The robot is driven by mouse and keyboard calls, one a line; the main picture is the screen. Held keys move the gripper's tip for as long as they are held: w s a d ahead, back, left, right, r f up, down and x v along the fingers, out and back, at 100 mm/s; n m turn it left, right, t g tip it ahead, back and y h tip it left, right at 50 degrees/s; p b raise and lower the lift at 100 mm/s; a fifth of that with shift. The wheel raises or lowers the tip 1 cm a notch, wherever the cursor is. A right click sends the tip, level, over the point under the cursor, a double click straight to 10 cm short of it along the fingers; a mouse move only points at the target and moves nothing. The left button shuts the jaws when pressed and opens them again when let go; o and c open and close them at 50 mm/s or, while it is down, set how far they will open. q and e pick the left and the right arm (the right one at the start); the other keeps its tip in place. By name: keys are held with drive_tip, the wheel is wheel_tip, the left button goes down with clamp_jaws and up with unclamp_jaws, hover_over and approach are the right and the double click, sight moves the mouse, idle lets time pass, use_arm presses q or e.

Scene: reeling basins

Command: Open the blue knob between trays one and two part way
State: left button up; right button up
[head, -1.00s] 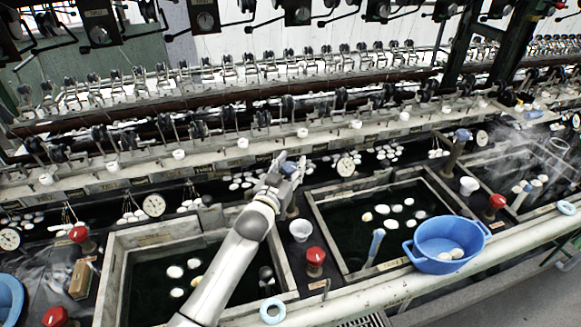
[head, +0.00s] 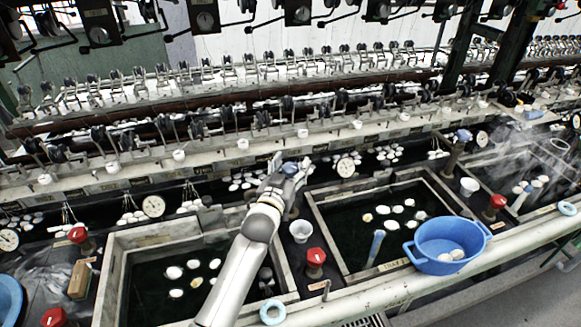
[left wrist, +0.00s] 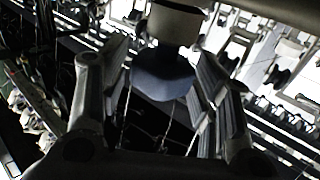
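The blue knob (head: 290,168) stands on a post between the two dark water trays, the left tray (head: 113,275) and the right tray (head: 318,222). My left gripper (head: 288,170) reaches it from the front left, and its fingers partly hide it. In the left wrist view the knob (left wrist: 162,76) sits between the two spread fingers, near the tips. Little room shows on either side, and I cannot tell whether a finger touches it. My right gripper is in neither view.
A white cup (head: 301,231) and a red knob (head: 315,258) stand close to the right of my arm. A blue basin (head: 430,262) rests on the front ledge. Another blue knob (head: 462,135) stands farther right. Dials and reeling gear run behind.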

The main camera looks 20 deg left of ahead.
use_arm(q)
drive_tip(key=shift+s, duration=0.1)
drive_tip(key=s, duration=1.1)
drive_tip(key=shift+s, duration=0.4)
